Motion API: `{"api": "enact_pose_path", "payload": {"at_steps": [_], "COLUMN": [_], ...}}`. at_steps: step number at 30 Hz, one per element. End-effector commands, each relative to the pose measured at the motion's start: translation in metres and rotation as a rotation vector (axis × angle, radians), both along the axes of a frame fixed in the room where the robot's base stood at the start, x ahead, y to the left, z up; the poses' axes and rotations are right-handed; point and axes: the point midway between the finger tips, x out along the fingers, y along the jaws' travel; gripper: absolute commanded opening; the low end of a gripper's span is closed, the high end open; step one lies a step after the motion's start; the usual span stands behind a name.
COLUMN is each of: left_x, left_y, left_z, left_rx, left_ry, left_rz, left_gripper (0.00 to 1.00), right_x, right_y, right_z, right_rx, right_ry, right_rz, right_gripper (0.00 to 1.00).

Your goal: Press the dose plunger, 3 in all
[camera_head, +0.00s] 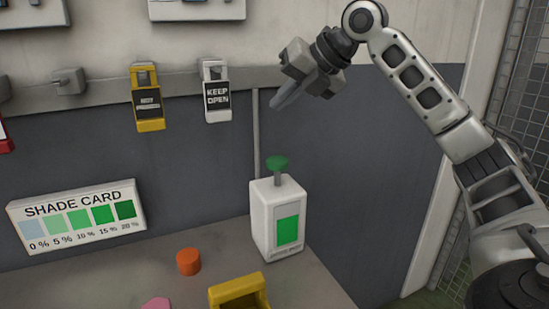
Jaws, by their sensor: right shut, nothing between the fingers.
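The dose dispenser (262,222) is a white upright box with a green panel on its front, standing near the back right of the grey table. Its green plunger knob (277,162) sits raised on a short stem above the box. My right gripper (278,104) is shut and empty. It hangs above the plunger knob in the picture, with a clear gap and no contact. My left gripper is not in view.
A shade card (77,216) with percentages stands at the left. An orange cylinder (188,262), a yellow bin (239,291) and a pink piece (157,303) are on the table (120,280). Yellow (149,108) and white (216,100) tags hang on the wall rail.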

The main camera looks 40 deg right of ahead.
Motion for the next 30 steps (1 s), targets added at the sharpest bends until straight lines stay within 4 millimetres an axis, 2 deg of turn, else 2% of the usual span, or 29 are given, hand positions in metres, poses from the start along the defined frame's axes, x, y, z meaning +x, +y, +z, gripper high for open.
{"api": "enact_pose_path", "payload": {"at_steps": [5, 17, 24, 30], "left_x": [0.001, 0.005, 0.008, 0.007], "left_y": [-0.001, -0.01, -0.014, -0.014], "left_z": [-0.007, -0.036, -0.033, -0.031], "left_rx": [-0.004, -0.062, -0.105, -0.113], "left_ry": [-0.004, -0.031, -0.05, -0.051], "left_rz": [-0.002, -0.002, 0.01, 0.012], "left_gripper": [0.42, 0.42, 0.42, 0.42], "right_x": [0.0, 0.0, 0.0, 0.0], "right_y": [0.0, 0.0, 0.0, 0.0], "right_z": [-0.01, -0.067, -0.085, -0.088], "right_rx": [0.0, 0.0, 0.0, 0.0], "right_ry": [0.001, 0.0, 0.001, 0.0], "right_rz": [0.001, 0.0, 0.0, 0.0], "right_gripper": [0.0, 0.0, 0.0, 0.0]}}
